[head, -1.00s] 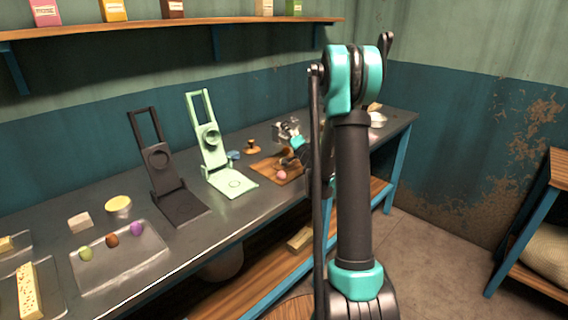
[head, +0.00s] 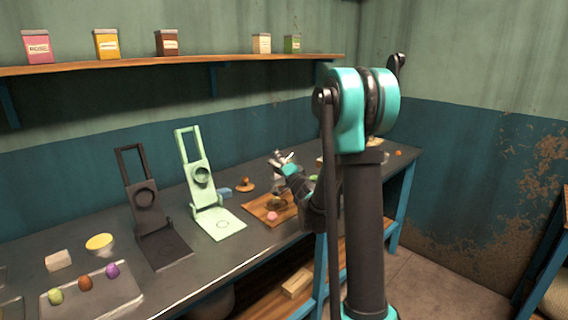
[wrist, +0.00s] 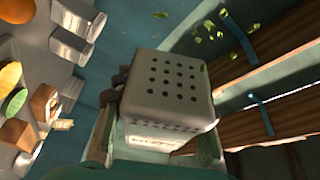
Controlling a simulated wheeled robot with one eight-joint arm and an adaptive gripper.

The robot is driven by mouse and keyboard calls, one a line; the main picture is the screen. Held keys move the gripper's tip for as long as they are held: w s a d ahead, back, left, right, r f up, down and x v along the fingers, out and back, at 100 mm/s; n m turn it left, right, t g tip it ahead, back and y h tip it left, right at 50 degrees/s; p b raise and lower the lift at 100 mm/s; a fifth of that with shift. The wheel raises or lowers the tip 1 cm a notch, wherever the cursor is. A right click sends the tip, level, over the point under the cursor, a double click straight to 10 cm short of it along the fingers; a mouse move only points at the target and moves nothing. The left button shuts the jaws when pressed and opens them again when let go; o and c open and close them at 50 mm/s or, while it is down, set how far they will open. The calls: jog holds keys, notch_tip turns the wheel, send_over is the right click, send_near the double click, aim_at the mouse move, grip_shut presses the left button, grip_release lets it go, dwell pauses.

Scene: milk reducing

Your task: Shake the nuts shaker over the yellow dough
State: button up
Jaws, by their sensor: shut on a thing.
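My gripper (head: 283,160) is above the wooden board (head: 258,208) at the far part of the counter. In the wrist view it is shut on the nuts shaker (wrist: 170,85), a grey box with a perforated face and a pale, partly readable label. The shaker is tilted, its holes facing the camera. Small green bits (wrist: 210,32) show beyond it. On the board are a pink ball (head: 271,216) and a dark olive lump. A yellow-green dough ball (head: 55,296) lies on the near tray; I cannot tell whether it is the yellow dough.
A dark press (head: 150,215) and a pale green press (head: 205,190) stand left of the board. The tray (head: 128,290) also holds orange-brown and purple balls. A bowl with yellow contents (head: 99,241) stands behind it. Labelled boxes line the shelf (head: 180,66).

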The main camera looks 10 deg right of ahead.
notch_tip(320, 180, up, 8)
jog(key=w+d+m+g+y, duration=0.1)
jog(key=m+g, duration=0.7)
jog(key=m, duration=1)
jog(key=shift+w+d+r+m+y, duration=0.2)
jog(key=shift+w+d+m+y, duration=0.15)
jog(key=shift+d+y, duration=0.5)
